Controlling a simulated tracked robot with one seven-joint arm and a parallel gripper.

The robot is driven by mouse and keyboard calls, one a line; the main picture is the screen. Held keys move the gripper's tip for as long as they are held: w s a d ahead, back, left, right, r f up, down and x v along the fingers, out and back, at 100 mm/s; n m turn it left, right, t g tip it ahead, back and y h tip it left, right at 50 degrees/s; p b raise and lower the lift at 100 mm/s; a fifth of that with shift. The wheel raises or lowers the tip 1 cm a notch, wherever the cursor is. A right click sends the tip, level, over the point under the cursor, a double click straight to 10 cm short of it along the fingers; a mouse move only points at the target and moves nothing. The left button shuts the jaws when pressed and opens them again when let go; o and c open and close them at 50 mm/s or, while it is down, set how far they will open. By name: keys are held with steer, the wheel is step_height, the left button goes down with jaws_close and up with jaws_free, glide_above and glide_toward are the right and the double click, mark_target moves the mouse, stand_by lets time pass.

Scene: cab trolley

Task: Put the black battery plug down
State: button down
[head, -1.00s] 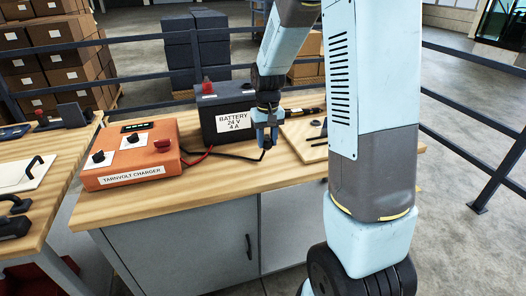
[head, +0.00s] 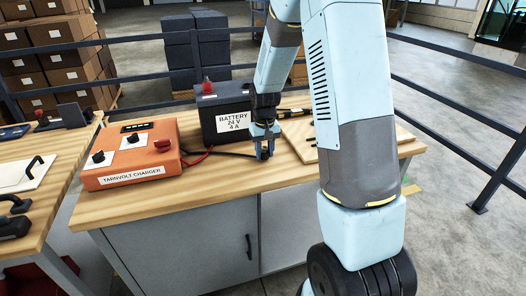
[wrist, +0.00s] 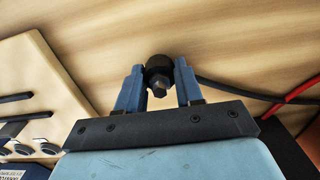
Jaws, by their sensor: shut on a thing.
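My gripper (head: 265,153) is shut on the black battery plug (wrist: 159,76). In the wrist view the blue fingers hold the plug between them, with its metal tip showing and a black cable running off to the right. In the head view the gripper is low over the wooden bench top (head: 240,174), just in front of the black battery (head: 222,106). The plug itself is mostly hidden by the fingers there. I cannot tell whether the plug touches the wood.
The orange charger (head: 127,152) stands to the left, with a red and a black cable on its right. A pale board (head: 300,143) with tools lies right of the gripper, partly behind my arm. Bare wood lies at the bench's front. A second bench (head: 60,165) stands at far left.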

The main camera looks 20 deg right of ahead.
mark_target(265, 147)
steer(key=c, duration=0.7)
jaws_free()
steer(key=shift+c, duration=0.2)
step_height(265, 147, up, 11)
steer(key=shift+f, duration=0.15)
steer(key=s+r+t, duration=0.3)
steer(key=s+r, duration=1.1)
steer(key=s+r+t, duration=0.2)
steer(key=s, duration=1.2)
steer(key=shift+s+a+r+t, duration=0.15)
steer(key=shift+a+r+t, duration=0.1)
steer(key=shift+a+t, duration=0.1)
